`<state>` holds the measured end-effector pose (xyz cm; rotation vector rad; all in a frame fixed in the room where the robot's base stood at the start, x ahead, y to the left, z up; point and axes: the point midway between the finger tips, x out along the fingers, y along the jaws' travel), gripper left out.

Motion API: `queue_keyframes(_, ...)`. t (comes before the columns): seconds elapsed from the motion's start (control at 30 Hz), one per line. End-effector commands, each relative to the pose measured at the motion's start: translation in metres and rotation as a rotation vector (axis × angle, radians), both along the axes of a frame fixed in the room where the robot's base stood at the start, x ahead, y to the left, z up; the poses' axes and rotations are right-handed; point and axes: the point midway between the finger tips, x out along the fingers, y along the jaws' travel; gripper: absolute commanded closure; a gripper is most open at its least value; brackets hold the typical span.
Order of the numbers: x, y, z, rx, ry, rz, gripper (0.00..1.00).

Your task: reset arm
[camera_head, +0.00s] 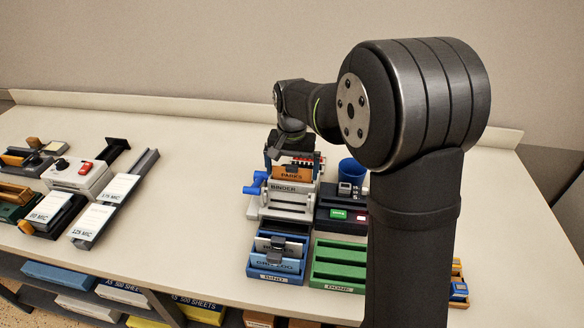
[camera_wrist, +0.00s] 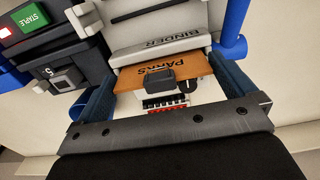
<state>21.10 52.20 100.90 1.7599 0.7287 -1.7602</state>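My gripper (camera_wrist: 163,76) is open, with its blue fingers spread wide apart. In the head view my gripper (camera_head: 291,150) hangs over the back of the binder machine. The white machine marked BINDER (camera_head: 287,200) has a blue crank handle on its left. An orange piece marked PARKS (camera_head: 291,173) sits at the binder; it also shows between and beyond my fingers in the wrist view (camera_wrist: 187,73). A dark block (camera_wrist: 160,79) is on the orange piece. I cannot tell whether the fingers touch anything.
In front stand a blue BIND tray (camera_head: 256,270) holding a labelled piece and a green DONE tray (camera_head: 340,251), which looks empty. A black stapler unit (camera_head: 335,222) and blue cup (camera_head: 351,170) stand right of the binder. Laminating items crowd the left; the middle table is clear.

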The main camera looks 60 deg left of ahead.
Motion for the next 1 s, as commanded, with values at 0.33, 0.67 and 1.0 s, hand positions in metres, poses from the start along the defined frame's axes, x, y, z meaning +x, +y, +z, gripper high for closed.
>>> queue_keyframes(0.33, 0.0, 0.0, 0.026, 0.001, 0.0, 0.0, 0.0)
queue_keyframes(0.67, 0.0, 0.0, 0.052, 0.001, 0.0, 0.0, 0.0)
queue_keyframes(1.0, 0.0, 0.0, 0.08, 0.002, -0.001, 0.0, 0.0)
